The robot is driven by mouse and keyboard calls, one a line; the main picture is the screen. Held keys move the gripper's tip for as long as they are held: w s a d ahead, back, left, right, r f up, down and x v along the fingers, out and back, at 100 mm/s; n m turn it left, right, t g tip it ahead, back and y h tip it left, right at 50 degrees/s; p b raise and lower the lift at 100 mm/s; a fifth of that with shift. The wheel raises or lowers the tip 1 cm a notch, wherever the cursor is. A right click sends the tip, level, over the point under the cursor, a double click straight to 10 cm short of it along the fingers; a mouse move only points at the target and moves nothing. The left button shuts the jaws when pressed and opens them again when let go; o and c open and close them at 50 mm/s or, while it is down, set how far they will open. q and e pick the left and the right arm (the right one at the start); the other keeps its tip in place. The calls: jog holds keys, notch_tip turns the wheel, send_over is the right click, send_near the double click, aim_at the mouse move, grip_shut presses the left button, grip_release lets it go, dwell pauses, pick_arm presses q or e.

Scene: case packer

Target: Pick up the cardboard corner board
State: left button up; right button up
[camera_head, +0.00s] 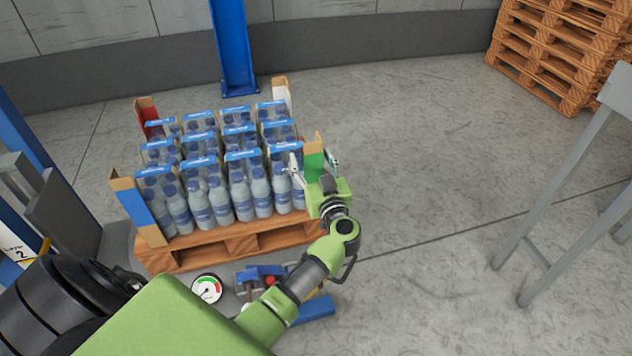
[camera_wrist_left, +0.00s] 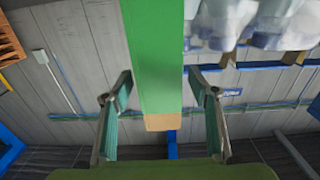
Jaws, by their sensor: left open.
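The corner boards stand at the corners of a pallet load of bottles. The green cardboard corner board (camera_head: 315,150) is upright at the front right corner. My left gripper (camera_head: 314,164) is open at this board. In the left wrist view the green board (camera_wrist_left: 156,55) lies between the spread fingers (camera_wrist_left: 160,85), with visible gaps on both sides. Its brown bare end also shows there. The other boards are blue (camera_head: 132,205) at front left, red (camera_head: 150,118) at back left and white (camera_head: 282,92) at back right. My right gripper is not in view.
Packs of water bottles (camera_head: 220,195) fill the wooden pallet (camera_head: 215,246), close to the green board. A blue post (camera_head: 233,50) stands behind. A grey metal frame (camera_head: 565,190) and stacked pallets (camera_head: 560,50) are at right. The floor between is clear.

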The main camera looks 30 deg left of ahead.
pick_arm(q)
jog(key=shift+c, duration=0.3)
grip_shut()
jog(key=shift+r, duration=0.1)
